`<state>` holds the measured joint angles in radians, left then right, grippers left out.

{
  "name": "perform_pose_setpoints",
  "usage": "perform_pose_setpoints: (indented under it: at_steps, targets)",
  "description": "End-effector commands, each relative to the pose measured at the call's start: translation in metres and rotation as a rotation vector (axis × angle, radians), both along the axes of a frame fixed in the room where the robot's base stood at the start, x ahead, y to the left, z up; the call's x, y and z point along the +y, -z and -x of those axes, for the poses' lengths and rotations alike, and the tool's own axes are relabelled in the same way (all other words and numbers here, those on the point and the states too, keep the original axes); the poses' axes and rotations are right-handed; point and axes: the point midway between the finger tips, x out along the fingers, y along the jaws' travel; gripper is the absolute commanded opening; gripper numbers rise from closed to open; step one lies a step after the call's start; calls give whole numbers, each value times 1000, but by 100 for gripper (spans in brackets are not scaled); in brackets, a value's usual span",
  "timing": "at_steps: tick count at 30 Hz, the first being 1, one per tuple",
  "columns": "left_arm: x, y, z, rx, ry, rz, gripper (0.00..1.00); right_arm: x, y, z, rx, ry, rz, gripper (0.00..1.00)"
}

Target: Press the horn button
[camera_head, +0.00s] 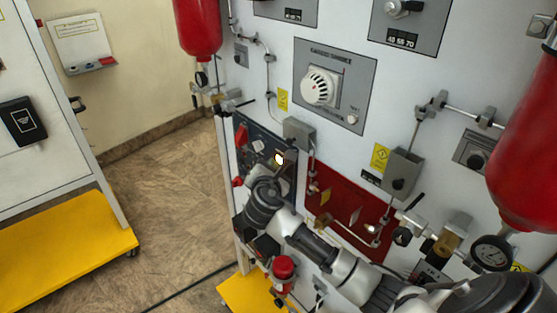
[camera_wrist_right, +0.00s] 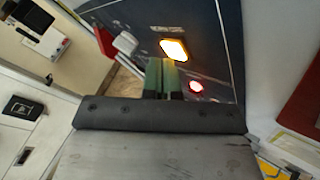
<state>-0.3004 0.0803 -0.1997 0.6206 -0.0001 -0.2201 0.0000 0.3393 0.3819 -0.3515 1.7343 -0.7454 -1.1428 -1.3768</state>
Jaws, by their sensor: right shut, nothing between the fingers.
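A dark control panel (camera_head: 242,124) is mounted low on the left edge of the white board. In the head view my right gripper (camera_head: 270,180) hides part of the panel. My left gripper is not in view.
Red and white levers (camera_wrist_right: 125,43) stick out left of the fingers. A grey box (camera_head: 298,133) and a red panel (camera_head: 350,208) are right of the control panel. Red cylinders (camera_head: 198,25) and a gauge (camera_head: 492,252) protrude from the board. Open floor lies left.

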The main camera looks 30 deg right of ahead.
Motion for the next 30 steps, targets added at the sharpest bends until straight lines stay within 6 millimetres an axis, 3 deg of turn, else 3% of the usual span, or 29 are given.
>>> perform_pose_setpoints:
  at_steps: [20,30]
  targets:
    - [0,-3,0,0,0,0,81,-5,0,-1,-1,1,1,0]
    - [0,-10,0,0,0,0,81,8,-1,1,1,-1,-1,0]
